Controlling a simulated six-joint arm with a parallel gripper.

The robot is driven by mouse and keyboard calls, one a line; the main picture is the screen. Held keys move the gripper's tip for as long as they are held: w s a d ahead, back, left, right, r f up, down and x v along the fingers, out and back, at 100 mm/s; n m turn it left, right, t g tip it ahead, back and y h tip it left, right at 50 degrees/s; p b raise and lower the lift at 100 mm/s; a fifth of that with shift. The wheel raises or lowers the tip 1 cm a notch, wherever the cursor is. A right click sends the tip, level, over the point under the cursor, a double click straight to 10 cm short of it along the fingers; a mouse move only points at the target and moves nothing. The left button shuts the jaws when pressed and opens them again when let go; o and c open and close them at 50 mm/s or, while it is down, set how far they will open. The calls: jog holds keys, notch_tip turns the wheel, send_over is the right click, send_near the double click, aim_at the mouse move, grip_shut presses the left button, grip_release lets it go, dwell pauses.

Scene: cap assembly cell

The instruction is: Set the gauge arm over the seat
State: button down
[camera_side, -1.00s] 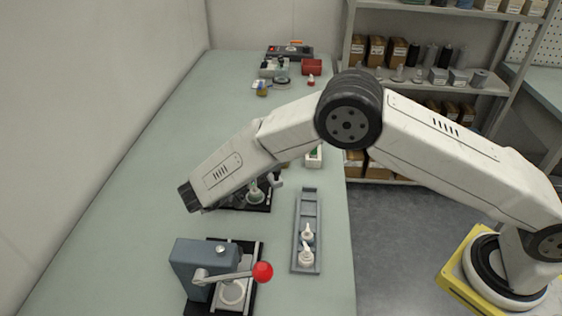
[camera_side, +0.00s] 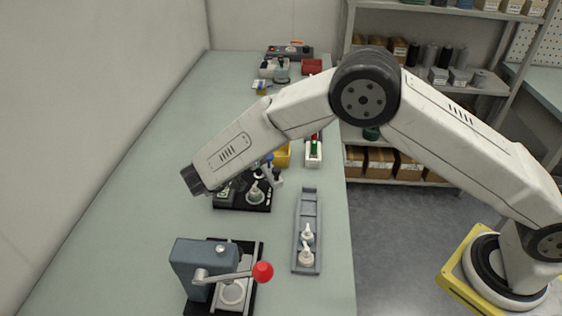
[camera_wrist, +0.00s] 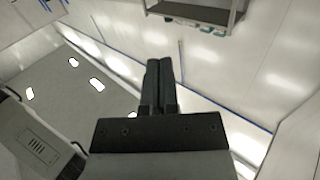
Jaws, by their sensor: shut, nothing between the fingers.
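My gripper (camera_wrist: 160,66) shows in the wrist view with its two dark fingers together and nothing between them. In the side view my wrist's dark end is above the left of a black base plate, and I cannot make out the fingers there. On this plate (camera_side: 229,204) stand a pale, nozzle-like part (camera_side: 256,193) and a grey post-like piece with a blue part (camera_side: 276,178). I cannot tell for sure which piece is the gauge arm or the seat. My arm hides part of this station. The wrist view does not show the station clearly.
A blue-grey press (camera_side: 192,262) with a red-knobbed lever (camera_side: 262,272) stands in front. A grey tray (camera_side: 309,200) with two white nozzle-topped parts (camera_side: 306,256) lies to the right. A yellow bin (camera_side: 283,156) is behind the station. The bench's left stretch is clear.

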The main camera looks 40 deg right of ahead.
jog(key=w+d+r+n+t+y, duration=0.55)
jog(key=w+n+t+y, duration=0.4)
jog(key=t+y, duration=0.25)
jog(key=s+d+f+n+g+y, duration=0.1)
jog(key=s+d+f+g+y, duration=0.25)
jog(key=s, duration=0.55)
jog(key=s+f+g+y, duration=0.2)
jog(key=s+f+g, duration=0.35)
jog(key=s, duration=0.35)
jog(key=s+d+f+n+g+y, duration=0.1)
jog(key=s+d+f+g+y, duration=0.25)
jog(key=s, duration=0.55)
jog(key=w+d+m+t+y, duration=0.4)
jog(key=w+m+y, duration=0.7)
jog(key=m+y, duration=0.3)
jog(key=shift+d+f+m, duration=0.15)
jog(key=shift+f+m, duration=0.15)
jog(key=shift+m, duration=0.05)
